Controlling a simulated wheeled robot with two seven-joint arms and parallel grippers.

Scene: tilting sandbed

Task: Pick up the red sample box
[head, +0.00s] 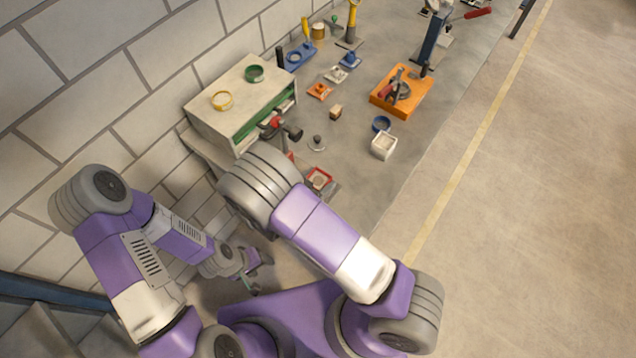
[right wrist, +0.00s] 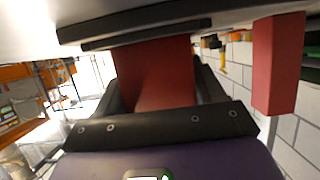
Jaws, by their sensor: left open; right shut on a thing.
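The red sample box (right wrist: 160,75) shows in the right wrist view between the dark fingers of my right gripper, which is shut on it. In the head view a bit of red shows at my right gripper (head: 281,126), in front of the green-fronted cabinet; my own arm hides much of it. My left gripper (head: 254,274) is open and empty, low at the left, away from the bench. A second red block-like piece (right wrist: 279,62) stands at the right of the right wrist view; I cannot tell what it belongs to.
The brick wall (head: 120,75) bounds the left; floor is free at right.

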